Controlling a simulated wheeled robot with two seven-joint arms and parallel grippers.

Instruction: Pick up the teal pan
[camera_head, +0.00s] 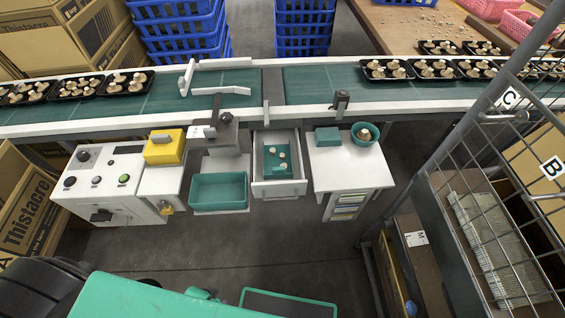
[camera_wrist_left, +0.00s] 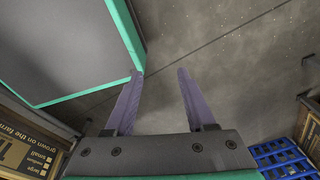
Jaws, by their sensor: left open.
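An empty rectangular teal pan (camera_head: 218,190) sits on a low white stand in front of the conveyor in the head view. A second teal tray (camera_head: 270,172) lies in an open drawer with a few mushrooms in it. A round teal bowl (camera_head: 356,142) holding a mushroom and a small flat teal box (camera_head: 327,136) stand on the white cabinet to the right. My left gripper (camera_wrist_left: 160,72) shows only in the left wrist view, open and empty over bare floor, with no pan near its fingers. My right gripper is not in view.
The green conveyor (camera_head: 340,85) carries black trays of mushrooms. A yellow box (camera_head: 165,148) sits left of the pan, beside a control cabinet (camera_head: 110,182). A wire mesh rack (camera_head: 480,140) stands at right. Grey floor (camera_head: 240,248) in front is clear.

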